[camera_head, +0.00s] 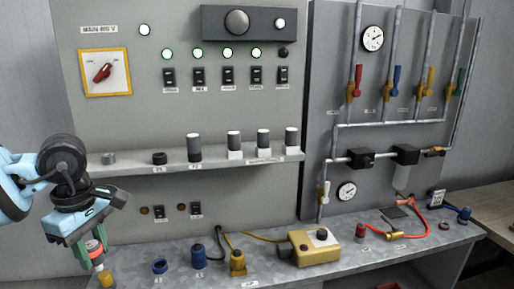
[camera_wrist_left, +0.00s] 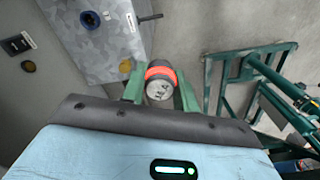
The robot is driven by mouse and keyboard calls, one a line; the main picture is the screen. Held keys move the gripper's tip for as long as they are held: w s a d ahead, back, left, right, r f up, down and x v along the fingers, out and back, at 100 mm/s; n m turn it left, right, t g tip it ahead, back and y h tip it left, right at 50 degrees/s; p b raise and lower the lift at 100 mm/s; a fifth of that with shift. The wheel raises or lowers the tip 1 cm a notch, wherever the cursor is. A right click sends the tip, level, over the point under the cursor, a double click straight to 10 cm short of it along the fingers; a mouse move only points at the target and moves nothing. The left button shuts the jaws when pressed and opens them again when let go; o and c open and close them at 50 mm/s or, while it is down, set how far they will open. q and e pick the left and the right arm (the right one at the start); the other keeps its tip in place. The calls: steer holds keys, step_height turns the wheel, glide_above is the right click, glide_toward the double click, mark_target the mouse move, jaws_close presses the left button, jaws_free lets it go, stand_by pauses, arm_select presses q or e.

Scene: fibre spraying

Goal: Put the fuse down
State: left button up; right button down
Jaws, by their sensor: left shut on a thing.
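My left gripper (camera_head: 90,247) hangs at the lower left in the head view, its green fingers shut on the fuse (camera_head: 96,246). The fuse is a dark cylinder with an orange-red band. In the left wrist view the fuse (camera_wrist_left: 160,80) sits between the two fingers (camera_wrist_left: 160,88), its grey marked end facing the camera. It is held beside the left end of the bench. A brass-coloured piece (camera_head: 105,278) shows just below it; I cannot tell whether they touch. My right gripper is not in view.
The shelf (camera_head: 130,170) on the grey panel carries several dark cylinders, some in white holders, and low sockets at its left. The bench (camera_head: 215,275) holds blue connectors (camera_head: 199,256), a brass fitting (camera_head: 238,263) and a yellow box (camera_head: 314,248). A green frame (camera_wrist_left: 250,75) stands right in the wrist view.

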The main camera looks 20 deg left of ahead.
arm_select(q)
steer(key=w+d+f+m, duration=0.3)
steer(key=d+f+m, duration=0.4)
steer(key=d+m, duration=0.4)
steer(key=w+d+f+m, duration=0.3)
steer(key=d+f+m, duration=0.3)
steer(key=d+m, duration=0.5)
steer(key=s+d+f+n, duration=0.1)
steer(key=s+f, duration=0.1)
steer(key=f, duration=0.5)
steer(key=s+d+f+n, duration=0.1)
steer(key=s+f, duration=0.1)
steer(key=f, duration=0.6)
steer(key=shift+s, duration=0.25)
steer(key=shift+d, duration=0.15)
